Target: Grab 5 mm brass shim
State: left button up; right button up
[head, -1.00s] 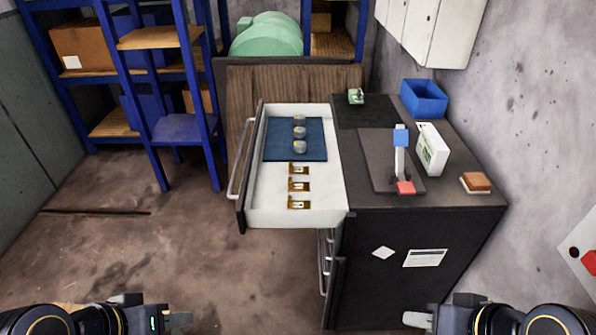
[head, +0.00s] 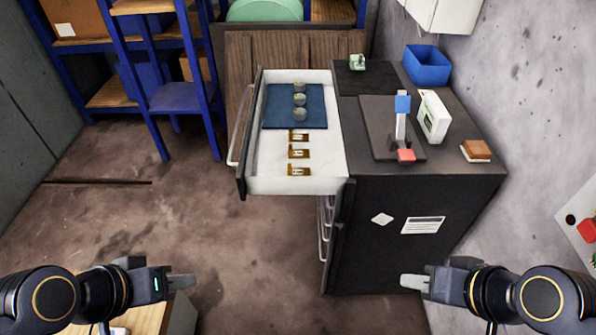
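Three small brass shims lie in a column in the open white drawer: a far one (head: 298,136), a middle one (head: 299,153) and a near one (head: 299,171). Each has a small pale label, too small to read, so I cannot tell which is 5 mm. My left gripper (head: 190,283) is at the lower left, well short of the drawer (head: 325,165). My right gripper (head: 407,282) is at the lower right, in front of the cabinet. Both hold nothing visible. Their fingers are seen edge-on, so I cannot tell whether they are open.
Several grey round pieces stand on a blue mat (head: 274,113) in the drawer. On the black cabinet (head: 350,240) are a blue bin (head: 427,66), a white box (head: 433,117), a stand with a blue head (head: 402,104) and a brown block (head: 477,149). Blue shelving (head: 176,97) stands behind left.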

aim_at(292, 154)
jog(key=i+j+u, duration=0.15)
jog(key=i, duration=0.25)
jog(key=i+j+u, duration=0.15)
jog(key=i+j, duration=0.15)
jog(key=i+j+u, duration=0.15)
jog(key=i, duration=0.4)
